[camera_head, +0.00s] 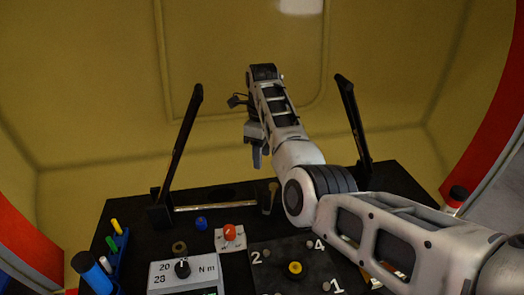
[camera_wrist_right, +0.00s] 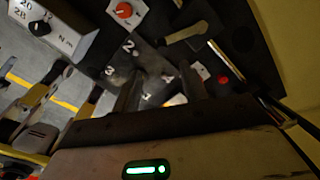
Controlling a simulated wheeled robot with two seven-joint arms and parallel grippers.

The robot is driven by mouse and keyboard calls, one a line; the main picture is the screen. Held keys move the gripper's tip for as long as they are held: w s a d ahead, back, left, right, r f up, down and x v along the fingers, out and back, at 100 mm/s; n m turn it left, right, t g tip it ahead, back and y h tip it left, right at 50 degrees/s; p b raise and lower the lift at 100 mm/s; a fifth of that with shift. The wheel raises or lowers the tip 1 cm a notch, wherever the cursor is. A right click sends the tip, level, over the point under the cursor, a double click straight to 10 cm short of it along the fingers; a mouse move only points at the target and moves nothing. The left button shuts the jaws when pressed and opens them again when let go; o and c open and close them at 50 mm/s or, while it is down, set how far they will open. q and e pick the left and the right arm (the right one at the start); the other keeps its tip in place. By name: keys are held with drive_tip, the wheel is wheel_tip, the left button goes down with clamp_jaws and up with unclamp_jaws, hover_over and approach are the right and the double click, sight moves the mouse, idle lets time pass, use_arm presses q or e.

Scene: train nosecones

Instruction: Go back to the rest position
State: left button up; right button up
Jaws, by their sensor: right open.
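My right arm (camera_head: 300,160) reaches in from the lower right and across the black table. My right gripper (camera_head: 257,157) points down above the back of the table, apart from the things on it. It is open and nothing shows in it. In the right wrist view its dark fingers (camera_wrist_right: 160,95) stand apart over the numbered plate (camera_wrist_right: 135,65). My left gripper does not show in either view.
The black table (camera_head: 130,215) carries a white torque box (camera_head: 160,275), a red knob (camera_head: 229,231), a blue knob (camera_head: 201,223), a numbered plate (camera_head: 270,258) and a rack of coloured pegs (camera_head: 118,243). Black posts (camera_head: 180,140) and (camera_head: 352,125) rise at both sides. A yellow wall (camera_head: 90,80) stands behind.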

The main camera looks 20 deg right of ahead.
drive_tip(key=shift+r, duration=0.15)
idle(0.3)
drive_tip(key=s+d+f+n+t+h, duration=0.2)
drive_tip(key=s+d+f+n, duration=0.2)
drive_tip(key=s+f+n, duration=0.95)
drive_tip(key=s+a+n+t+y, duration=0.1)
drive_tip(key=s+a+n, duration=0.3)
drive_tip(key=s+n, duration=0.5)
drive_tip(key=s+a+n+t+y, duration=0.1)
drive_tip(key=s+a+n, duration=0.35)
drive_tip(key=s, duration=0.95)
drive_tip(key=shift+w+a+f+n+t+y, duration=0.45)
drive_tip(key=shift+w+a+f+t, duration=0.25)
drive_tip(key=shift+w+f+t, duration=0.45)
drive_tip(key=shift+w+a+f+n+t+y, duration=0.45)
drive_tip(key=shift+w+a+f+t, duration=0.35)
drive_tip(key=shift+f, duration=0.45)
drive_tip(key=shift+w+a+f+n+t+y, duration=0.3)
drive_tip(key=shift+w+a+f+t+y, duration=0.25)
drive_tip(key=shift+w+f+t, duration=0.6)
drive_tip(key=shift+s, duration=0.1)
